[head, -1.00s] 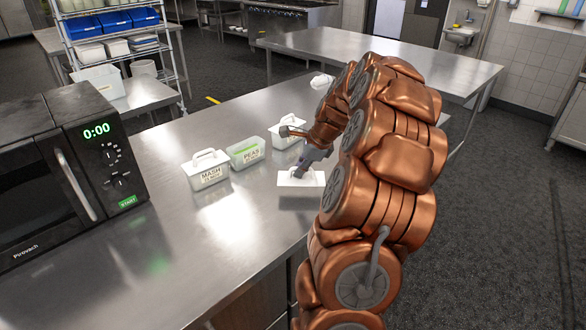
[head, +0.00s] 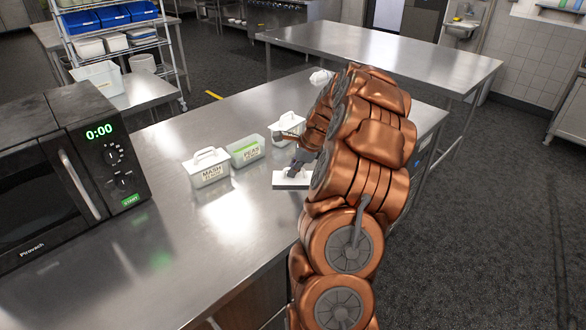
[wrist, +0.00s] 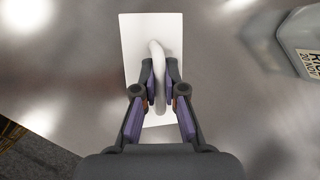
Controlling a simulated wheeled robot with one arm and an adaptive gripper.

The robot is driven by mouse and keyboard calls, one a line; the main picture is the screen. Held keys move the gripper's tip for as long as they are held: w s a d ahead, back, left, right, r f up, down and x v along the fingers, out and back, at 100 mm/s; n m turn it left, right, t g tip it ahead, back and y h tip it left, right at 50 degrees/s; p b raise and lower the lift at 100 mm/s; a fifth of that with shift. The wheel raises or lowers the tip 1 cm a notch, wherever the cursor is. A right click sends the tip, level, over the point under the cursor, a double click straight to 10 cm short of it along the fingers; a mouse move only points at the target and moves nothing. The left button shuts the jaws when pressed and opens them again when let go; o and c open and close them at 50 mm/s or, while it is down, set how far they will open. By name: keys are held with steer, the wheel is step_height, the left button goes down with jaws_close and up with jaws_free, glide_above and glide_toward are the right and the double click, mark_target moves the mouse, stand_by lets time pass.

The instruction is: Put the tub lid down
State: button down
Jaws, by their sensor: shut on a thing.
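The tub lid is a white rectangular plate (wrist: 141,35) with a raised loop handle (wrist: 157,55). My gripper (wrist: 160,88) is shut on the handle. In the head view the lid (head: 282,181) is level at or just above the steel counter, with a dark band along its near edge; I cannot tell whether it touches. My gripper (head: 295,170) is above it, partly hidden by my arm. The PEAS tub (head: 246,153) stands open to the left of and behind the lid, green inside.
The lidded MASH tub (head: 211,172) stands left of the PEAS tub. Another lidded tub (head: 288,127) stands behind, partly hidden by my arm. In the wrist view, a labelled tub (wrist: 290,40) is at right. A microwave (head: 70,170) fills the left. The near counter (head: 215,245) is clear.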

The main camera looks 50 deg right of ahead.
steer(key=shift+f, duration=0.15)
steer(key=c, duration=1.2)
jaws_free()
steer(key=shift+c, duration=0.2)
steer(key=b+v, duration=0.2)
steer(key=v, duration=1)
